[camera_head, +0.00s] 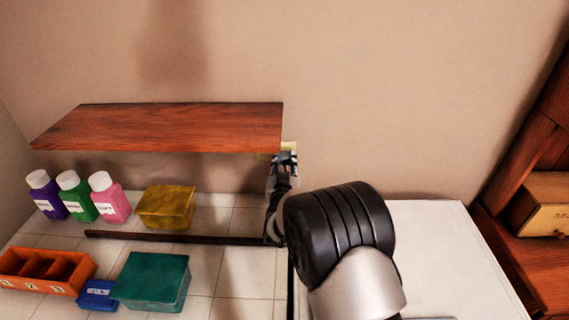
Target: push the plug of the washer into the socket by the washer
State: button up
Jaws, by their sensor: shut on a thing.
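The white washer (440,235) stands at the right, its top partly behind my arm. A pale yellowish socket plate (289,146) shows on the wall just past the right end of the wooden shelf. My gripper (284,158) is at the wall, directly in front of the plate's lower part. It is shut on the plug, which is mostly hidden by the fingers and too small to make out. I cannot tell whether the plug touches the socket or how far in it sits. The washer's cord cannot be made out.
A wooden shelf (170,128) juts from the wall left of my gripper. Below are purple, green and pink bottles (110,198), a yellow box (166,207), a teal box (152,281), a blue box (97,295) and an orange divided tray (83,272). A wooden cabinet (545,260) stands far right.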

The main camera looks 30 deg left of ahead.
jog(key=shift+w+a+b, duration=0.25)
jog(key=shift+w+b, duration=0.1)
jog(key=shift+w, duration=0.15)
dwell(0.3)
jog(key=o, duration=1.1)
jog(key=shift+c, duration=0.2)
jog(key=v, duration=1.2)
